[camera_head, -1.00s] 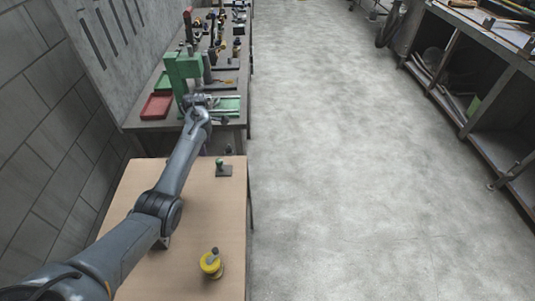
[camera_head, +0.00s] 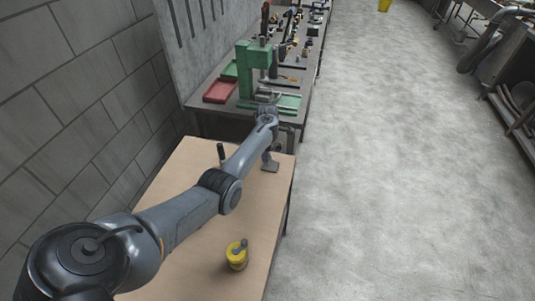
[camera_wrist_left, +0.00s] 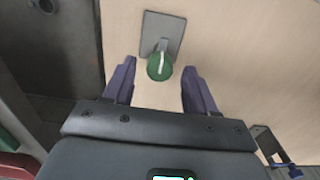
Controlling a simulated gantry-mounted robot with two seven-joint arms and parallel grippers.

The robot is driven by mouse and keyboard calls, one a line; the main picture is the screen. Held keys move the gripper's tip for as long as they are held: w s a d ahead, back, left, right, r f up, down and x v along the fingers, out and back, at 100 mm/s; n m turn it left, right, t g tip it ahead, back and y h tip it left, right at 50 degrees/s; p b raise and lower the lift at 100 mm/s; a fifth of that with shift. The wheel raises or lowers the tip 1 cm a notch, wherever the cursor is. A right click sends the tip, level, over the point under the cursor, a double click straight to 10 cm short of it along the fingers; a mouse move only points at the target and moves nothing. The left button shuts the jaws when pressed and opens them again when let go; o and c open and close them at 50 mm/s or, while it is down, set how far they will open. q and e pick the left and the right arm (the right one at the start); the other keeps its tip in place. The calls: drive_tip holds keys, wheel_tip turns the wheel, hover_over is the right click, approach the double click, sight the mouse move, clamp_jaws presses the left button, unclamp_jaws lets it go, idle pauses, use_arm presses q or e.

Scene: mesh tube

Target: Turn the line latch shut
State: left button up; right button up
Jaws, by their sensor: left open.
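A device with a round green knob (camera_wrist_left: 160,66) on a grey base plate (camera_wrist_left: 162,33) shows in the left wrist view; it may be the line latch. In the head view its plate (camera_head: 270,166) lies near the far right corner of the wooden table, the knob hidden by my arm. My left gripper (camera_wrist_left: 158,70) is open, its two fingers either side of the green knob, with gaps visible. A yellow round device with a grey knob (camera_head: 237,255) stands nearer on the table. My right gripper is not in view.
A dark upright handle (camera_head: 221,152) stands at the wooden table's far left. Beyond is a grey bench with a green press (camera_head: 255,62), a red tray (camera_head: 220,91) and several tools. A block wall is left; open floor (camera_head: 385,190) is right.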

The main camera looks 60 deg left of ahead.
use_arm(q)
drive_tip(key=shift+f, duration=0.3)
drive_tip(key=shift+c, duration=0.3)
drive_tip(key=c, duration=1)
